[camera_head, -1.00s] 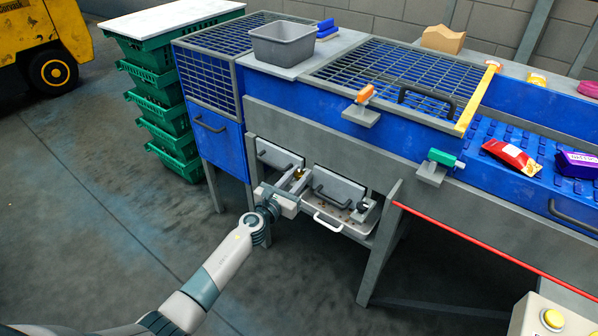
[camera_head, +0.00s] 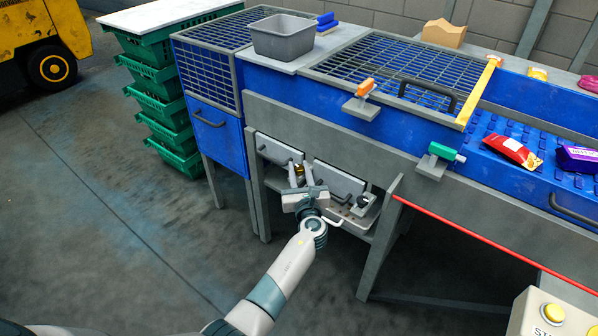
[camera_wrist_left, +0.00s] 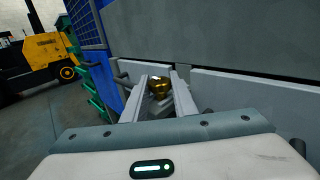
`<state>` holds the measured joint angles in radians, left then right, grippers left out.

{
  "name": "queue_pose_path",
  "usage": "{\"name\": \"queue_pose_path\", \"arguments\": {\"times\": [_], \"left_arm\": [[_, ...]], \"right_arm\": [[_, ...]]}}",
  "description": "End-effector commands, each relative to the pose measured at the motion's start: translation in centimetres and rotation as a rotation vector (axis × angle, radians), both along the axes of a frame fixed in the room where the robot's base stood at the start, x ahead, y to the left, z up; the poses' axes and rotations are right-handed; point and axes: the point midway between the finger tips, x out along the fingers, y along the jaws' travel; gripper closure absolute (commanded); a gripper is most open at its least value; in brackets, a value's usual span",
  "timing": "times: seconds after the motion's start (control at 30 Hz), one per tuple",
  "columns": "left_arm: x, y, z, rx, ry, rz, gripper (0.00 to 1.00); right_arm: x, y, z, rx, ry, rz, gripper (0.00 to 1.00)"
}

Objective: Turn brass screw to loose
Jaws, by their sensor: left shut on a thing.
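The brass screw (camera_head: 299,170) is a small gold knob low on the front of the blue and grey machine, between two grey panels. It shows larger in the left wrist view (camera_wrist_left: 160,84), between the two pale fingers. My left gripper (camera_head: 297,174) is shut on the brass screw, with a finger on either side of it. In the left wrist view the gripper (camera_wrist_left: 161,88) reaches forward to the screw, and the fingers hide part of its sides. My right gripper does not show in either view.
A grey panel with a handle (camera_head: 338,181) and a tray (camera_head: 352,222) lie right of the screw. The machine's grey legs (camera_head: 380,240) stand nearby. Stacked green crates (camera_head: 165,110) are at the left. The floor in front of the machine is clear.

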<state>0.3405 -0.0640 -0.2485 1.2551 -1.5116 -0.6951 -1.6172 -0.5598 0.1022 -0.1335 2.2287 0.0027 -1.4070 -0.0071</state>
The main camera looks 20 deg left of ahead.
Motion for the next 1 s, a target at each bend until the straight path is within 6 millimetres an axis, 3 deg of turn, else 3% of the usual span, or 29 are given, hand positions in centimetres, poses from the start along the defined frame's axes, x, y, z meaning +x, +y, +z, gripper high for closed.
{"name": "queue_pose_path", "arguments": {"times": [0.4,0.43,0.5,1.0], "left_arm": [[0.01,0.04,0.0,0.0,0.0,0.01,0.97],[0.01,0.04,0.01,0.0,0.0,0.01,0.7],[0.01,0.04,0.01,0.0,0.0,0.01,0.56],[-0.72,-0.36,-0.03,0.0,0.001,0.009,0.56]], "right_arm": [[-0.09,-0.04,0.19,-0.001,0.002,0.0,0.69],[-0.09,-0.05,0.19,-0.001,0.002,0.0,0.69],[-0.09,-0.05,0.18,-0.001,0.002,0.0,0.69],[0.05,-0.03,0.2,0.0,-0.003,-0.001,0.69]]}}
